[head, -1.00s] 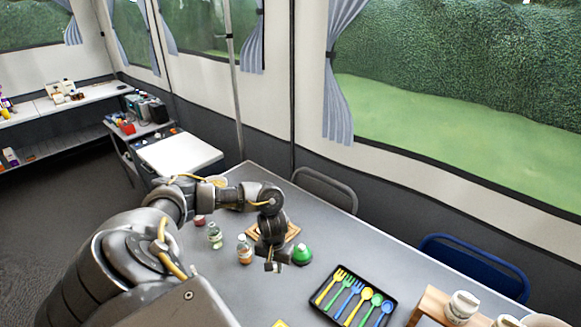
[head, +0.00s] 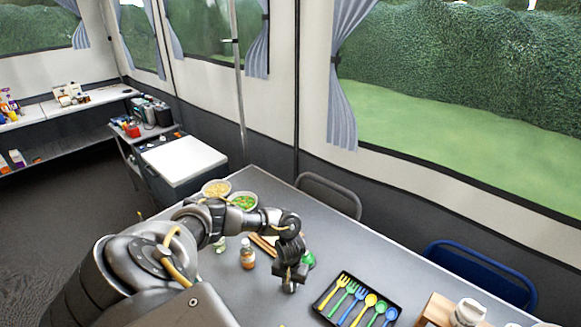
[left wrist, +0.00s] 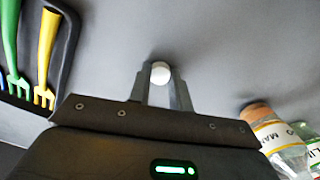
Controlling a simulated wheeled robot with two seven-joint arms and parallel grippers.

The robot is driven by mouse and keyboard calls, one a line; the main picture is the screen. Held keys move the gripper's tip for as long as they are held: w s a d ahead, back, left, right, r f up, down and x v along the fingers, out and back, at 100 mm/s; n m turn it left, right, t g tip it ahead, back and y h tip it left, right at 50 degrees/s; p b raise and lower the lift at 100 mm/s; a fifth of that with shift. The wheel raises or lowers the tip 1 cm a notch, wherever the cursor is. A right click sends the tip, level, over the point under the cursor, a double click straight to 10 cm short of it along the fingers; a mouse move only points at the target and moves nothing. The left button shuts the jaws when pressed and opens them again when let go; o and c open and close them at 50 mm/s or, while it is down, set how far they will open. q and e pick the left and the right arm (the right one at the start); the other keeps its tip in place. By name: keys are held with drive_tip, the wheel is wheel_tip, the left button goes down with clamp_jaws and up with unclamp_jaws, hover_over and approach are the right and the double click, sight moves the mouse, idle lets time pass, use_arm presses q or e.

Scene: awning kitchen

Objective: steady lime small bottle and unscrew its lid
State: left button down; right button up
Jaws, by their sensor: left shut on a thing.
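A small clear bottle with a green label starting "LI" (left wrist: 312,148) shows at the right edge of the left wrist view. In the head view it (head: 220,246) stands on the table, partly behind my left arm; its top is hard to make out. My right gripper is out of view.
A black tray of coloured cutlery (head: 345,283) lies right of my left gripper. A green rounded object (head: 308,260) is just behind it. Two bowls, one yellowish (head: 216,188) and one green-filled (head: 243,201), stand farther back. Grey table (head: 330,243) is clear toward the window.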

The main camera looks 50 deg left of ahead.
use_arm(q)
drive_tip(key=shift+f, duration=0.1)
drive_tip(key=c, duration=1.3)
unclamp_jaws()
wheel_tip(320, 180, up, 12)
drive_tip(key=shift+r+p, duration=0.15)
drive_tip(key=shift+p, duration=0.55)
